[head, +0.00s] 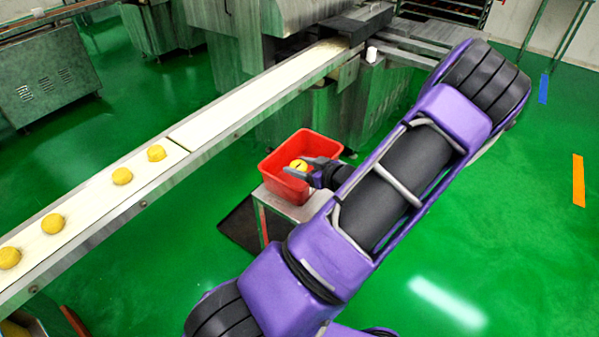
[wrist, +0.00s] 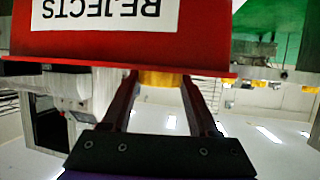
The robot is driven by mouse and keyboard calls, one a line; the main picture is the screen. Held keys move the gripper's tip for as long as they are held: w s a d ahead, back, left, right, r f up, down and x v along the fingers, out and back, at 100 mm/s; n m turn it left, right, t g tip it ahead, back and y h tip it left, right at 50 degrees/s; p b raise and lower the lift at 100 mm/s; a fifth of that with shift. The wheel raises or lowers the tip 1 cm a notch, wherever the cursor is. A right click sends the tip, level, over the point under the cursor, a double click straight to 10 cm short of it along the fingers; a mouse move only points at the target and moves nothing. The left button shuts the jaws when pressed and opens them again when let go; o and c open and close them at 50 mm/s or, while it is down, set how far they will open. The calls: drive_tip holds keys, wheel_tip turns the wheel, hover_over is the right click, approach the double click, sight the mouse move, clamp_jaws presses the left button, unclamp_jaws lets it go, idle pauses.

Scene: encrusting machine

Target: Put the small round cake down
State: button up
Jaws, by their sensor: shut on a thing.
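My gripper (head: 305,167) is shut on the small round cake (head: 298,164), which is yellow, with a dark spot showing on it in the head view. It holds the cake at the red bin (head: 325,143), within the bin's outline in the head view. In the wrist view, which is upside down, the two fingers (wrist: 160,82) reach to the bin's rim. The cake (wrist: 160,78) shows as a yellow strip between them, partly hidden by the red wall. I cannot tell how high the cake is above the bin's floor.
The bin carries a white REJECTS label (wrist: 105,12) and stands on a small metal stand (head: 293,207). A white conveyor belt (head: 210,132) runs diagonally on the left, with several yellow cakes (head: 122,176) at its near end. Green floor (head: 500,230) is clear at right.

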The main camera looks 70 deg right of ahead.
drive_tip(key=shift+f, duration=0.8)
drive_tip(key=shift+f+b, duration=0.35)
drive_tip(key=shift+f, duration=0.3)
drive_tip(key=o, duration=1.3)
drive_tip(key=shift+s+a+f, duration=0.1)
drive_tip(key=shift+s, duration=0.05)
drive_tip(key=shift+o, duration=0.2)
drive_tip(key=shift+r, duration=0.35)
drive_tip(key=r+p+v, duration=0.1)
drive_tip(key=p+v, duration=0.1)
drive_tip(key=v, duration=1)
drive_tip(key=shift+w, duration=0.2)
